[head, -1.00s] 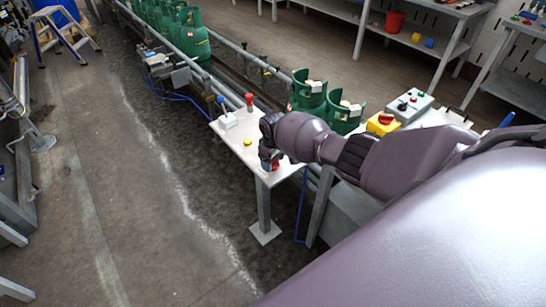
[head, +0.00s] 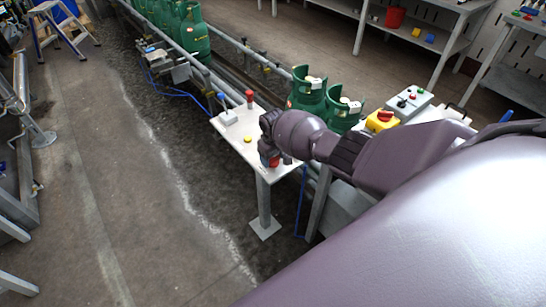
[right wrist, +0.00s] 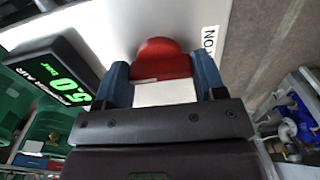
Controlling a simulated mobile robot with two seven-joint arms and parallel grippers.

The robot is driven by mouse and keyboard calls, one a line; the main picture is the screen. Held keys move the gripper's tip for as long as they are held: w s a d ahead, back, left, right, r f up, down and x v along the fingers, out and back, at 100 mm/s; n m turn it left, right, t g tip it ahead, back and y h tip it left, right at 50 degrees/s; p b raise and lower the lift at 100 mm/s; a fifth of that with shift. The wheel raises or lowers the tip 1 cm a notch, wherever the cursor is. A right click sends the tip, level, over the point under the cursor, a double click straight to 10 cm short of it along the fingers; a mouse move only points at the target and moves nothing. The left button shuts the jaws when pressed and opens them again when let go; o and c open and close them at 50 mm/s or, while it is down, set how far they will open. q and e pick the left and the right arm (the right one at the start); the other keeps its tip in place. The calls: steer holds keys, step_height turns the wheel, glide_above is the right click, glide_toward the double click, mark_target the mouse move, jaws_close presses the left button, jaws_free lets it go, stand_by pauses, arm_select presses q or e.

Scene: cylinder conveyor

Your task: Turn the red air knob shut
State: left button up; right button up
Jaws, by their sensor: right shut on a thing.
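The red air knob (right wrist: 162,60) shows in the right wrist view between the two blue fingertips of my right gripper (right wrist: 163,82). The fingers are shut on it from both sides. In the head view the red knob (head: 269,161) shows below my right gripper (head: 270,154), at the front edge of the white-topped stand (head: 235,132). A black display (right wrist: 55,75) with green digits, apparently 5.0, is beside the knob in the right wrist view. A printed label (right wrist: 210,42), partly cut off, is on its other side. My left gripper is not in view.
On the stand are a yellow button (head: 247,140), a grey box (head: 227,118) and a red-topped post (head: 249,97). Green cylinders (head: 308,88) stand on the conveyor behind. A yellow box with a red switch (head: 380,120) is at the right.

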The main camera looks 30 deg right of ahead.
steer(key=o, duration=0.9)
steer(key=shift+r, duration=5.4)
